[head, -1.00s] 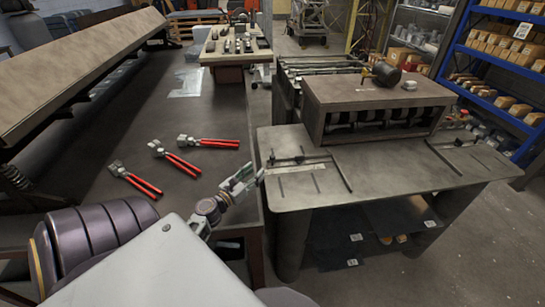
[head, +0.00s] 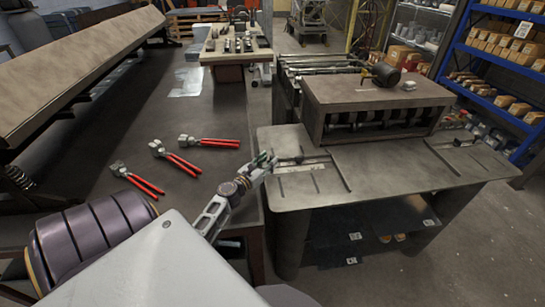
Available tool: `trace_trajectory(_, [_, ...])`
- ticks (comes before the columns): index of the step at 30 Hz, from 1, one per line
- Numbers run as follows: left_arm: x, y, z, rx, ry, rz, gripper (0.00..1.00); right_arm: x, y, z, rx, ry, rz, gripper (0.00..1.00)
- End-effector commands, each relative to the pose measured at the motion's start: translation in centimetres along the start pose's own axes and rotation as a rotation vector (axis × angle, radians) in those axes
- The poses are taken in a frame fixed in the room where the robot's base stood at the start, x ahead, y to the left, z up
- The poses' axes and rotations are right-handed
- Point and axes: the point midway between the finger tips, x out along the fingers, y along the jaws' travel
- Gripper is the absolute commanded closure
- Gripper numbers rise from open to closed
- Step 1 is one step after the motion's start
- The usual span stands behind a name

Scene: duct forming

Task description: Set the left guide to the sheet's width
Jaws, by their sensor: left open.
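The forming machine's metal table (head: 390,172) stands right of centre, with the roller housing (head: 375,97) at its back. The left guide (head: 300,161) is a thin bar with a small dark knob on the table's left part, near a pale scale strip (head: 302,168). My left gripper (head: 268,160) is open at the table's left edge, just left of the guide. I cannot tell whether it touches the guide. The right guide (head: 465,142) is on the table's right part. A pale sheet (head: 187,82) lies on the dark bench at the back. My right gripper is not in view.
Several red-handled pliers (head: 176,157) lie on the dark bench (head: 110,205) to the left. A small table with tools (head: 235,58) stands behind. Blue shelves with boxes (head: 500,70) stand at the right. The middle of the machine table is clear.

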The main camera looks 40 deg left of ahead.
Motion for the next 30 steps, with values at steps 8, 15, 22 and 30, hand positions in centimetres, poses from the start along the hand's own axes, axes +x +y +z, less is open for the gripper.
trace_trajectory(8, [2.2,0.0,0.1,-0.001,-0.001,0.0,0.58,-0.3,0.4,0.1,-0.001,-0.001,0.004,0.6])
trace_trajectory(15, [3.2,0.0,0.0,-0.001,0.0,-0.001,0.58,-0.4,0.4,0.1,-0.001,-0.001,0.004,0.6])
trace_trajectory(22, [3.4,0.0,0.0,-0.001,0.0,-0.001,0.58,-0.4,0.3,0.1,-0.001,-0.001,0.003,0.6])
trace_trajectory(30, [3.4,0.0,0.0,-0.001,0.0,0.0,0.76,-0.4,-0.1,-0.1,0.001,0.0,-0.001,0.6])
